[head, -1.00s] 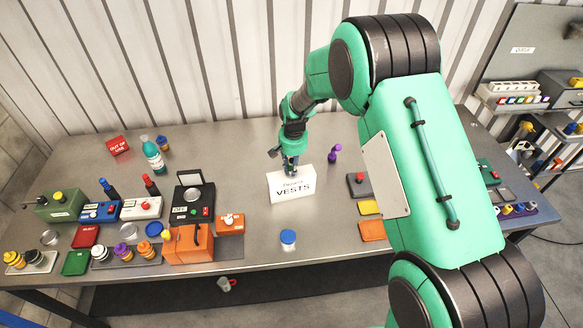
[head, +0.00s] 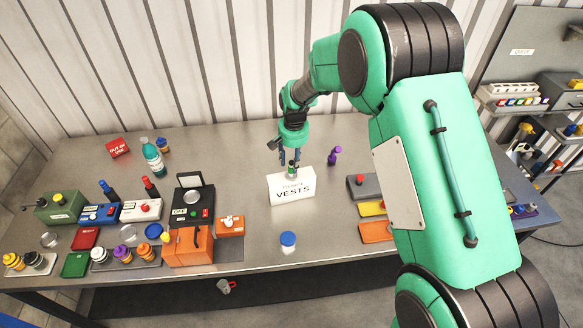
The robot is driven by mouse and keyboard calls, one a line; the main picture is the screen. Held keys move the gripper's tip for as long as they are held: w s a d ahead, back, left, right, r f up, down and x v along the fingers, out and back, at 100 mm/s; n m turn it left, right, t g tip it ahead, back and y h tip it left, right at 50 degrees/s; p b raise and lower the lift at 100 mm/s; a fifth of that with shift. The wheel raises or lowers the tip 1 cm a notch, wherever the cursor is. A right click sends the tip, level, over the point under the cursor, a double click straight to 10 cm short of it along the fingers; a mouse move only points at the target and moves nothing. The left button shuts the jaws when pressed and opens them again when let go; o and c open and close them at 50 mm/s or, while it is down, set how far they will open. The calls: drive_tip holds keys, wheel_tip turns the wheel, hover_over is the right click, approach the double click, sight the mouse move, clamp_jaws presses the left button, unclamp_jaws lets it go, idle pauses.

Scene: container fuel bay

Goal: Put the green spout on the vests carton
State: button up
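The white VESTS carton (head: 292,188) stands on the steel bench near its middle. The small green spout (head: 291,169) with a grey base shows at the carton's top edge and looks upright. At this size I cannot tell whether it rests on the top or stands just behind it. My gripper (head: 290,162) points down right above the spout. Its two fingers are apart with a gap between them, and it looks open and clear of the spout.
A purple spout (head: 334,156) stands right of the carton. A blue-lidded jar (head: 288,240) stands in front. An orange case (head: 188,245) and a black device (head: 193,205) are to the left. Grey, yellow and orange pieces (head: 372,208) lie right, partly behind my arm.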

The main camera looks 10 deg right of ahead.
drive_tip(key=r, duration=0.7)
drive_tip(key=shift+s+d+r, duration=0.1)
drive_tip(key=shift+s, duration=0.2)
idle(0.4)
drive_tip(key=shift+r, duration=0.35)
drive_tip(key=s+d+r+n+t, duration=0.1)
drive_tip(key=s+d+r, duration=0.2)
drive_tip(key=s+r, duration=0.6)
drive_tip(key=s+d+r+t, duration=0.1)
drive_tip(key=s+d+r, duration=0.2)
drive_tip(key=s+r, duration=0.6)
drive_tip(key=s+d+r+n+t, duration=0.1)
drive_tip(key=s+d+r, duration=0.1)
drive_tip(key=s, duration=0.9)
drive_tip(key=s+d+r+n+t, duration=0.1)
drive_tip(key=s+d+r, duration=0.1)
drive_tip(key=s, duration=1)
drive_tip(key=shift+s+d+r+t, duration=0.3)
drive_tip(key=shift+r, duration=0.35)
